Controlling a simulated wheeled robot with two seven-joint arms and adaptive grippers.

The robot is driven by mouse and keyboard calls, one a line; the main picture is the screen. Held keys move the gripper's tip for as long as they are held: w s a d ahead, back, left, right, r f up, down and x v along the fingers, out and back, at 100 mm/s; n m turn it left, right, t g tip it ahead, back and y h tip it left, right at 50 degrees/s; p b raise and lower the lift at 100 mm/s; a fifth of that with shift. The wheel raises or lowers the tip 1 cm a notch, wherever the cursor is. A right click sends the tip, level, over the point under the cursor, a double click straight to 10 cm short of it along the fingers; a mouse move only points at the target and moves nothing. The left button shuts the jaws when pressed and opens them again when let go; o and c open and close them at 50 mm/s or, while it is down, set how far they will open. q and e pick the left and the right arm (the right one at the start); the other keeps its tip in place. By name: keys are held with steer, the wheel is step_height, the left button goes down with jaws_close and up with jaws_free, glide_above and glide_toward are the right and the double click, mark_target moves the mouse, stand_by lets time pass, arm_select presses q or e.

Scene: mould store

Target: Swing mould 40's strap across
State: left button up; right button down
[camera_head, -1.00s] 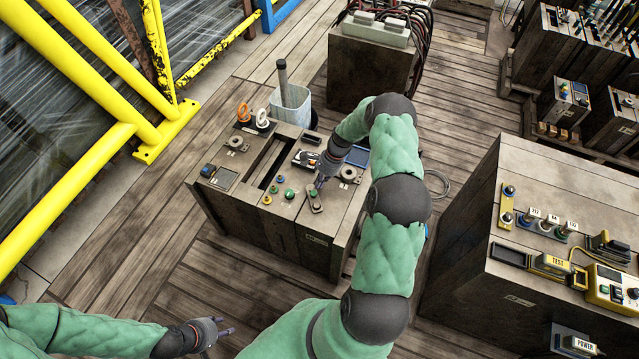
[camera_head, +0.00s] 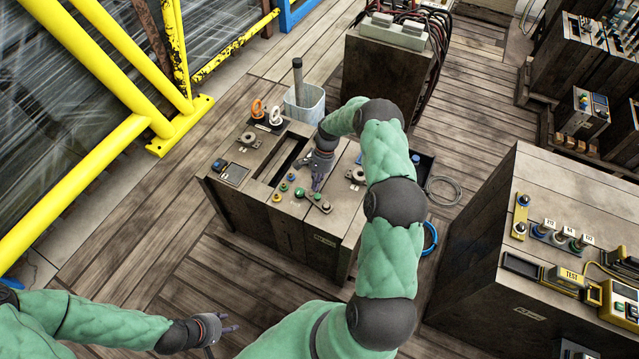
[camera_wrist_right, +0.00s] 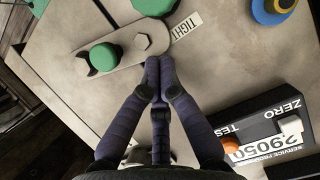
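The grey metal strap (camera_head: 314,200) lies on the wooden mould box (camera_head: 345,217), slanting along the near part of its top. In the right wrist view the strap (camera_wrist_right: 122,58) has a hex bolt (camera_wrist_right: 143,42). Its left end appears forked around a green knob (camera_wrist_right: 103,57), with a TIGHT label (camera_wrist_right: 186,25) at its other end. My right gripper (camera_head: 316,189) is shut, its fingertips (camera_wrist_right: 160,62) together beside the strap's edge with nothing visible between them. My left gripper (camera_head: 232,322) is open and empty, low and left of the box. The number 40 is not readable.
A second green dome (camera_wrist_right: 154,5) and a ZERO TEST device (camera_wrist_right: 268,142) sit close to the strap. A bucket (camera_head: 306,103) with an upright rod stands behind the box. Another wooden box (camera_head: 480,245) stands at right, and yellow rails (camera_head: 95,190) at left.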

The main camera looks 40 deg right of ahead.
arm_select(q)
steer(key=shift+f, duration=0.1)
arm_select(e)
steer(key=shift+a+n+g, duration=0.3)
steer(key=shift+a+n, duration=0.3)
steer(key=shift+n, duration=0.1)
steer(key=shift+a+f, duration=0.1)
steer(key=shift+a, duration=0.05)
stand_by(0.5)
